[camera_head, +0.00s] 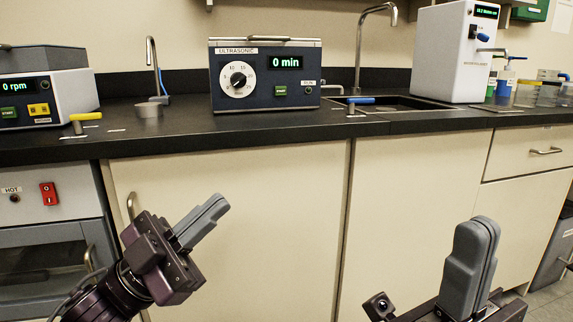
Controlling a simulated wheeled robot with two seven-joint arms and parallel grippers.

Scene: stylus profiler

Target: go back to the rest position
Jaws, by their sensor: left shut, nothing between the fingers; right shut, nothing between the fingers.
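My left gripper (213,213) is at the lower left, in front of the cream cabinet door (245,240) and below the counter. Its grey fingers are shut together with nothing between them and point up and to the right. My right gripper (479,240) is at the lower right, in front of the cabinets. Its grey fingers are shut, point upward, and hold nothing. The two grippers are well apart, and neither is seen touching anything.
The black counter (190,133) runs across above both grippers. It bears an ultrasonic unit (240,100) reading 0 min, a 0 rpm device (75,92), a sink (390,103) and a white dispenser (445,60). An oven (45,240) stands lower left.

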